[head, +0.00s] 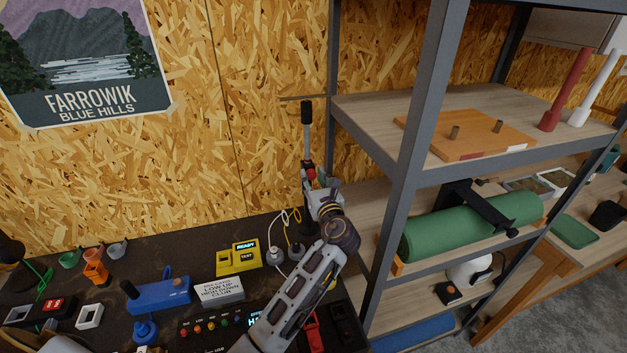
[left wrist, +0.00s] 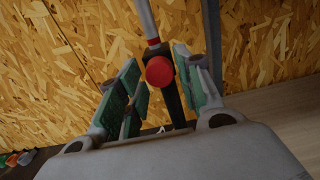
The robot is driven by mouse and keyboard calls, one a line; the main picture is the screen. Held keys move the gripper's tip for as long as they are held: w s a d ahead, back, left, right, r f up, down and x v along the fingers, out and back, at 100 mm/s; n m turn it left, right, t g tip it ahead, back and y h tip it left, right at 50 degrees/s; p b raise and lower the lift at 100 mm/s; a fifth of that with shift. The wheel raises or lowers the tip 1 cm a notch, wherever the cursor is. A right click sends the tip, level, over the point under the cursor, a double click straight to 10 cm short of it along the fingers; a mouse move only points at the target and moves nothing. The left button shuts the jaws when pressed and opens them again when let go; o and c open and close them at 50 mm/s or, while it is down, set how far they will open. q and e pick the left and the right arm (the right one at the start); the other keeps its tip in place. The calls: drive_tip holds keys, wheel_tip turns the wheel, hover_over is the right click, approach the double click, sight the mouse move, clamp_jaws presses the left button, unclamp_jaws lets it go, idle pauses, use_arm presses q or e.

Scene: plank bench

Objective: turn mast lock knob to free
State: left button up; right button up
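A red round knob (left wrist: 160,71) sits on a dark upright post in the left wrist view, with a grey rod rising above it. In the head view the red knob (head: 311,174) shows small below the black-topped mast rod (head: 306,134). My left gripper (left wrist: 157,65) is open, with its green-padded fingers apart on either side of the knob. I cannot tell whether a pad touches it. In the head view my left gripper (head: 317,182) partly hides the knob and the mast's foot. My right gripper is not in view.
A grey metal shelf (head: 404,200) stands close to the right of my left arm, carrying a green roll (head: 470,226) and an orange board (head: 466,133). A chipboard wall stands behind.

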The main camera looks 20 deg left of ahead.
use_arm(q)
drive_tip(key=c, duration=0.6)
drive_tip(key=shift+o, duration=0.2)
drive_tip(key=shift+n, duration=1.6)
drive_tip(key=shift+n+b, duration=0.85)
drive_tip(key=shift+n, duration=1.05)
drive_tip(key=o, duration=1)
drive_tip(key=shift+o, duration=0.2)
